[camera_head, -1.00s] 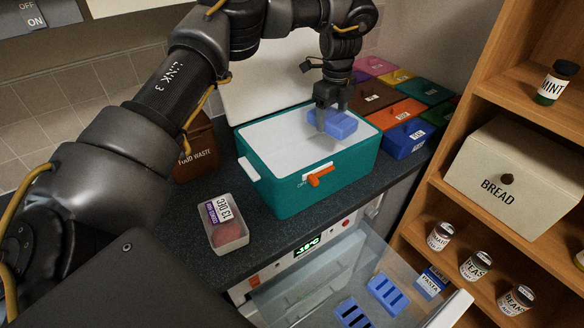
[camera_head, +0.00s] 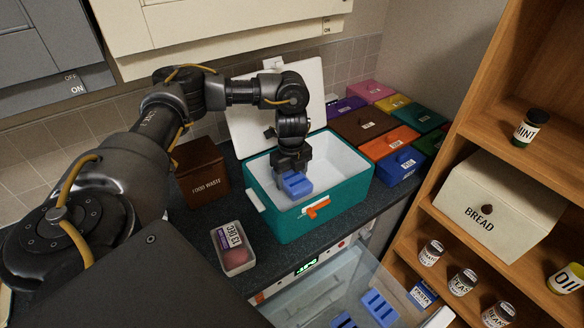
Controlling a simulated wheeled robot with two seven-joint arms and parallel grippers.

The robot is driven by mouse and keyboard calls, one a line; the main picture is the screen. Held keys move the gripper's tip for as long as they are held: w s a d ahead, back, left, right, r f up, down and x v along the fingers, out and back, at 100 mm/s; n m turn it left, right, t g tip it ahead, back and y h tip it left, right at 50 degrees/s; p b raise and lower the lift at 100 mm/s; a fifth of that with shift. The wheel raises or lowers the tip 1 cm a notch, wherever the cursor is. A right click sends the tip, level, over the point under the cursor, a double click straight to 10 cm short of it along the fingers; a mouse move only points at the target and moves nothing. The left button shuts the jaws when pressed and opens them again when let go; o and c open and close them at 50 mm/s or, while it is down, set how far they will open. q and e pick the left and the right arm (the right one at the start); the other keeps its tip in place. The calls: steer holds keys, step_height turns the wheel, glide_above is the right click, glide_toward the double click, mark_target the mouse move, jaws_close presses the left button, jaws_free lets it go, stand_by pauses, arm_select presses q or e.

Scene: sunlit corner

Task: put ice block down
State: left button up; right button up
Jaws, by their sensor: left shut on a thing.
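The blue ice block (camera_head: 297,183) is in my left gripper (camera_head: 290,172), which is shut on it. Both are inside the open mouth of the teal cool box (camera_head: 318,219), near its left part. The cool box has a white inside and its white lid (camera_head: 262,105) stands open behind. The gripper points down from above. Whether the block touches the box floor cannot be told. My right gripper is not in view.
More blue ice blocks (camera_head: 379,307) lie in the open drawer below. A food waste bin (camera_head: 202,171) and a small tub (camera_head: 234,248) stand left of the box. Coloured boxes (camera_head: 390,141) stand behind right. A wooden shelf (camera_head: 430,218) stands at the right.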

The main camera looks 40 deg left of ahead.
mark_target(291, 184)
arm_select(q)
step_height(291, 184, down, 3)
steer(key=shift+f, duration=0.3)
steer(key=shift+f+p, duration=0.75)
steer(key=shift+f, duration=1.35)
steer(key=shift+f, duration=0.2)
steer(key=o, duration=1.2)
steer(key=shift+r, duration=0.1)
